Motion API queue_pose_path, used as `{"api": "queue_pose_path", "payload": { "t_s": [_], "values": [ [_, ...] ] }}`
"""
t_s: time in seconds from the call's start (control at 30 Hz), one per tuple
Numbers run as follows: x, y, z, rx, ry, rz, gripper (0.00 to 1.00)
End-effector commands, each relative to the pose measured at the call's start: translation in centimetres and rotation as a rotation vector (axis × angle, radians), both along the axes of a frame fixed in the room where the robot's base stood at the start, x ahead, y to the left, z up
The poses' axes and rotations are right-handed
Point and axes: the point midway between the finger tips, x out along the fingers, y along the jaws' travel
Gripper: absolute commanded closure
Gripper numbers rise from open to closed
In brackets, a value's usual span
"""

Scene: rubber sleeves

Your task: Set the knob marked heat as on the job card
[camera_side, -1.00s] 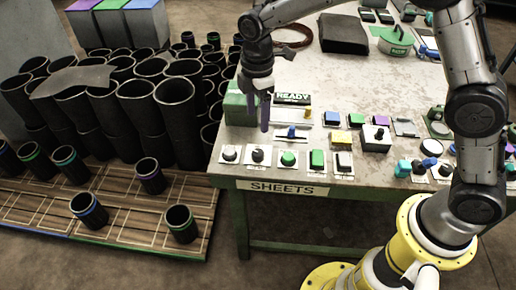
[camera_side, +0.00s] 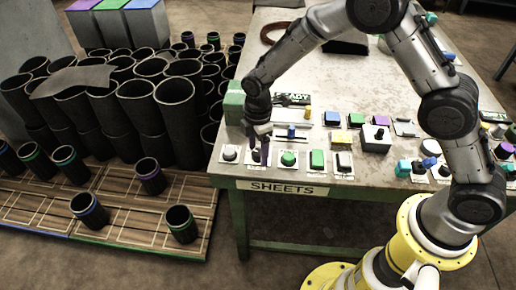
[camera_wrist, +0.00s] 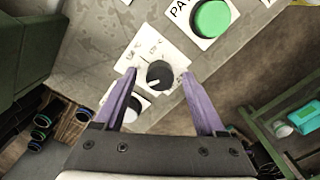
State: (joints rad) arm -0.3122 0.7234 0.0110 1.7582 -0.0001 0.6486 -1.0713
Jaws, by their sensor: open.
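My gripper (camera_wrist: 159,78) is open, with its two purple fingers on either side of a black knob (camera_wrist: 160,74) in the wrist view. The knob has a pale pointer mark and sits on a white plate (camera_wrist: 143,52) with small lettering too blurred to read, so I cannot tell if it says heat. I cannot tell if the fingers touch the knob. In the side view my gripper (camera_side: 259,142) is low over the front left of the bench and mostly hides this knob. I cannot make out a job card.
A blue-handled slider (camera_side: 291,132) and a green box (camera_side: 234,103) stand behind. The bench's front edge (camera_side: 280,185) is close.

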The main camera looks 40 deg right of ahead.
Motion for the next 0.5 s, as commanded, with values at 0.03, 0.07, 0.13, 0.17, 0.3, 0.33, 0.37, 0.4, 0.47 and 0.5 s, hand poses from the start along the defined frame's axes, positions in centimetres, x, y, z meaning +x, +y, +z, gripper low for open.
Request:
{"api": "queue_pose_path", "payload": {
  "t_s": [0.03,0.07,0.13,0.17,0.3,0.33,0.37,0.4,0.47,0.5],
  "values": [
    [-0.01,0.0,-0.01,0.0,0.0,0.0,0.27],
    [-0.01,-0.01,0.0,0.0,0.0,0.0,0.27],
    [-0.01,-0.01,0.01,0.0,0.0,0.0,0.27],
    [-0.01,-0.01,0.01,0.0,0.0,0.0,0.31],
    [-0.01,0.0,0.03,0.0,0.0,0.0,0.56],
    [-0.01,0.0,0.03,0.0,0.0,0.0,0.61],
    [-0.01,0.0,0.03,0.0,0.0,0.0,0.67],
    [-0.01,0.0,0.04,0.0,0.0,0.0,0.74],
    [-0.01,0.0,0.04,0.0,0.0,0.0,0.85],
    [-0.01,0.0,0.05,0.0,0.0,0.0,0.92]
  ]
}}
